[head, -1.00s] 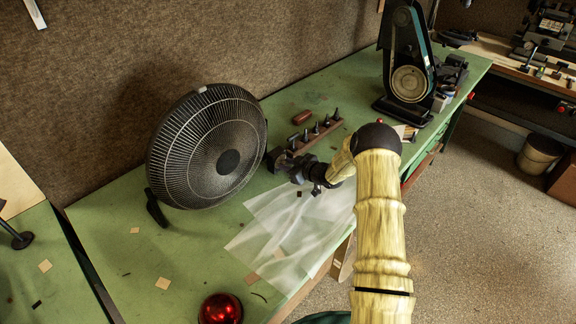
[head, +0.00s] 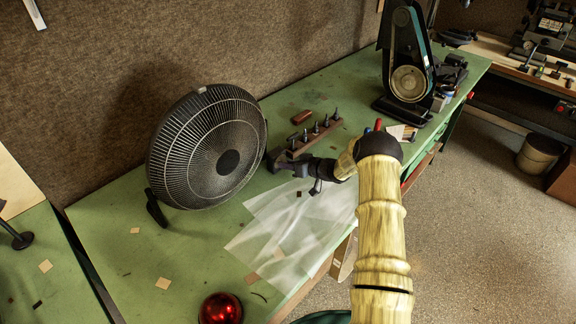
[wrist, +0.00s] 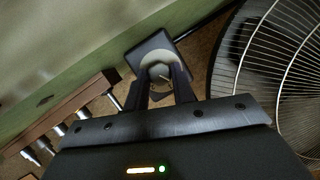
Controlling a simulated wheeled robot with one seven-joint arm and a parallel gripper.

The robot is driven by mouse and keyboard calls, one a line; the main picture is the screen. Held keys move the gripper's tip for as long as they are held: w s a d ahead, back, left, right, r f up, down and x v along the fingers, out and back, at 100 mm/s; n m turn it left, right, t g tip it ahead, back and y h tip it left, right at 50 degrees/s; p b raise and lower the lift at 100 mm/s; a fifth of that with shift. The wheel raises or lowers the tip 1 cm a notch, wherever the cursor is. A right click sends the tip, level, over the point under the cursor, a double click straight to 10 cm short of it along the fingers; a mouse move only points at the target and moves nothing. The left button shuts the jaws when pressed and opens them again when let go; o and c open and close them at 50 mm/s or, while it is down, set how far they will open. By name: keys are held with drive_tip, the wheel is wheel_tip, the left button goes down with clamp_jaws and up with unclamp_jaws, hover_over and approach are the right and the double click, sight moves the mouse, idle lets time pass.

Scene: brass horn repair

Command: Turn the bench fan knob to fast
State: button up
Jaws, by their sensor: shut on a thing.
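The bench fan (head: 190,150), black with a round wire guard, stands on the green bench and fills the right side of the wrist view (wrist: 285,75). A small dark control box (wrist: 143,46) is beside it, with a pale round knob (wrist: 158,70) on its face. My gripper (wrist: 161,88) is shut on the knob, one finger on each side. A thin light line shows on the knob, but its setting cannot be read. In the head view my gripper (head: 290,163) is small and dark, right of the fan, and hides the knob.
A wooden rack (head: 308,142) with several metal tools stands just behind my gripper. Translucent sheets (head: 290,235) lie on the bench in front. A shiny red ball (head: 221,309) sits at the front edge. A black machine (head: 408,75) stands farther right.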

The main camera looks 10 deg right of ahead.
drive_tip(key=m+b, duration=0.1)
drive_tip(key=m+y, duration=0.1)
drive_tip(key=shift+d+f+m+g+y+b, duration=0.1)
drive_tip(key=shift+f+m+g+y+b, duration=0.15)
drive_tip(key=shift+m+g+y+b, duration=0.1)
drive_tip(key=shift+m+y+b, duration=0.55)
drive_tip(key=shift+m+b, duration=0.1)
drive_tip(key=shift+m, duration=0.2)
drive_tip(key=shift+w+d+r, duration=0.1)
drive_tip(key=o, duration=1)
drive_tip(key=b+v, duration=0.3)
drive_tip(key=v, duration=1.4)
drive_tip(key=shift+d+r, duration=0.15)
